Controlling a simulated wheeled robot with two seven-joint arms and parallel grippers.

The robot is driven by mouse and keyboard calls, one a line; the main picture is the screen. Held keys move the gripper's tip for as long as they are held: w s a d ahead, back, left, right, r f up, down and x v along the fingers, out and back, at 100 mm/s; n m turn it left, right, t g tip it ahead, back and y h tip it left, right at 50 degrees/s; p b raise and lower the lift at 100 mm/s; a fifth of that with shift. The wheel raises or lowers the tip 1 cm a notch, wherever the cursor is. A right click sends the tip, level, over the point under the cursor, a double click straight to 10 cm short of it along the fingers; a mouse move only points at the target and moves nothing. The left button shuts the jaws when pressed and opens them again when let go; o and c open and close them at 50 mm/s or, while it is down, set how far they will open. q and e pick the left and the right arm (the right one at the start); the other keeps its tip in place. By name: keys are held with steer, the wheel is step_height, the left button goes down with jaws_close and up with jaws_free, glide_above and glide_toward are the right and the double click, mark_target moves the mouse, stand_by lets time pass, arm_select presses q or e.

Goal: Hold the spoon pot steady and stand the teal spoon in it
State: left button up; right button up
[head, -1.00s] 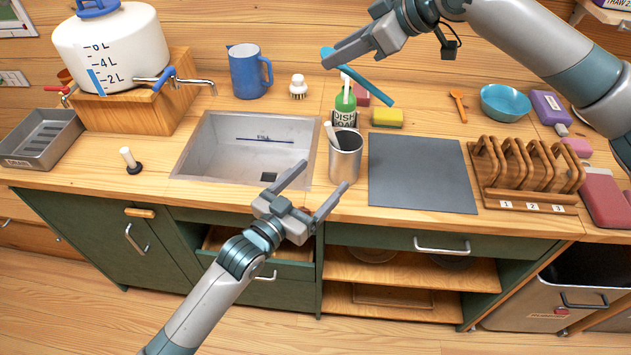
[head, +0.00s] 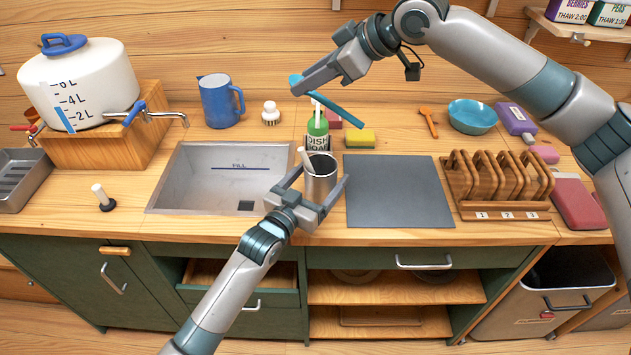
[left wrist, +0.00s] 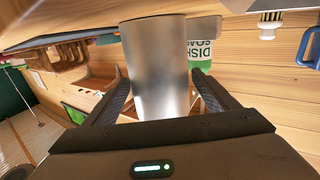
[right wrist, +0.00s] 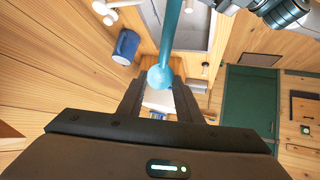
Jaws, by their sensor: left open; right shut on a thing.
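The spoon pot (head: 320,183) is a grey metal cylinder standing upright on the counter between the sink and the grey mat, with a pale handle sticking out of it. My left gripper (head: 318,184) is open with its fingers on either side of the pot; the left wrist view shows the pot (left wrist: 157,70) between the fingers (left wrist: 160,95). The teal spoon (head: 335,102) is held high above the counter, slanting down to the right. My right gripper (head: 300,88) is shut on it near its upper end; it also shows in the right wrist view (right wrist: 168,50).
A green dish soap bottle (head: 317,132) stands just behind the pot. A yellow sponge (head: 360,138) lies behind the grey mat (head: 398,192). The sink (head: 220,180) is left of the pot, and a wooden rack (head: 500,183) is to the right.

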arm_select(q)
steer(key=c, duration=1.2)
steer(key=shift+o, duration=0.2)
arm_select(e)
steer(key=shift+f, duration=6.3)
steer(key=o, duration=0.6)
steer(key=shift+f, duration=0.1)
steer(key=o, duration=0.5)
steer(key=v, duration=1.2)
